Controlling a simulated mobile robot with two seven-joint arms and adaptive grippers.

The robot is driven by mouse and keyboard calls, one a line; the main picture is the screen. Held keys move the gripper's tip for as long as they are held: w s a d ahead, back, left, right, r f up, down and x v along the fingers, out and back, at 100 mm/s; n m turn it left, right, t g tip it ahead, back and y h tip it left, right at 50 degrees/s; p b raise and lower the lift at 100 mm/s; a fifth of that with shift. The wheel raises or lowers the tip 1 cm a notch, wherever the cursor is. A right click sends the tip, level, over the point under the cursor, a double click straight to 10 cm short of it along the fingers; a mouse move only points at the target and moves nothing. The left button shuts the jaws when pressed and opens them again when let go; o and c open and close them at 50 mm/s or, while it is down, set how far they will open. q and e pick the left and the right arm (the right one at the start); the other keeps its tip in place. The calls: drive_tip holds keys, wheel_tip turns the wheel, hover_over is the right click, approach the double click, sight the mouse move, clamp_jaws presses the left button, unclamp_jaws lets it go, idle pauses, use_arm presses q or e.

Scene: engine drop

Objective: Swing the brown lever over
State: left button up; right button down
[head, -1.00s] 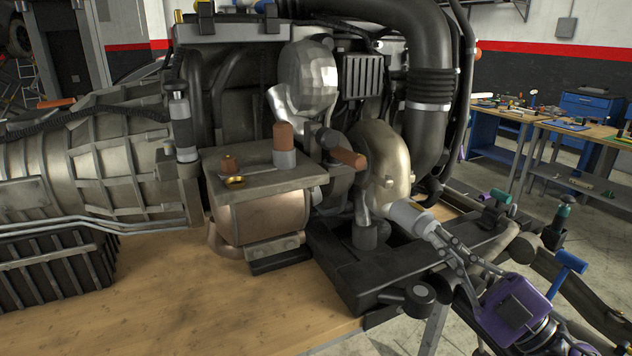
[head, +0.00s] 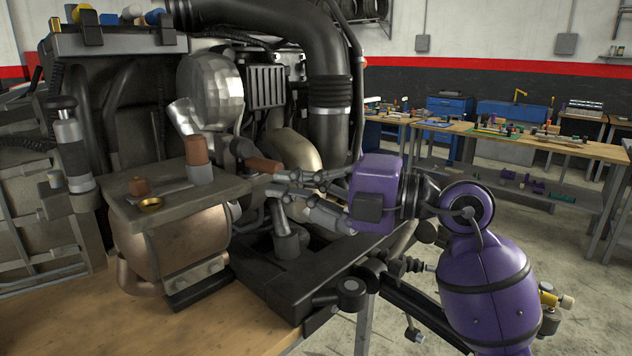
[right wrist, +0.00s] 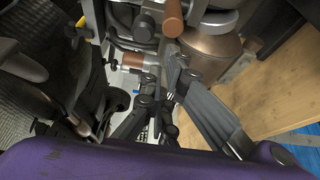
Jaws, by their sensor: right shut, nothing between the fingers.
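A lever with a brown cylindrical grip (head: 262,165) sticks out to the right from a dark pivot beside the rounded tan metal housing. The grip also shows in the right wrist view (right wrist: 133,60), lying roughly sideways. My right gripper (head: 272,187) comes in from the right, with its fingertips just below and beside the brown grip. Its fingers are shut with nothing between them. In the right wrist view my fingers (right wrist: 166,88) come together below and to the right of that grip. I cannot tell whether they touch it. My left gripper is out of view.
A thick black hose (head: 328,80) rises behind. Workbenches (head: 500,138) stand at the back right, with open floor before them.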

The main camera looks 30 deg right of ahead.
sight(261, 168)
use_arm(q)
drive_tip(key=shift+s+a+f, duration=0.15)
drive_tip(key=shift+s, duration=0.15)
use_arm(e)
drive_tip(key=x, duration=0.3)
drive_tip(key=shift+a, duration=0.15)
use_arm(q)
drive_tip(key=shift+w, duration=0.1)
use_arm(e)
drive_tip(key=shift+w, duration=0.1)
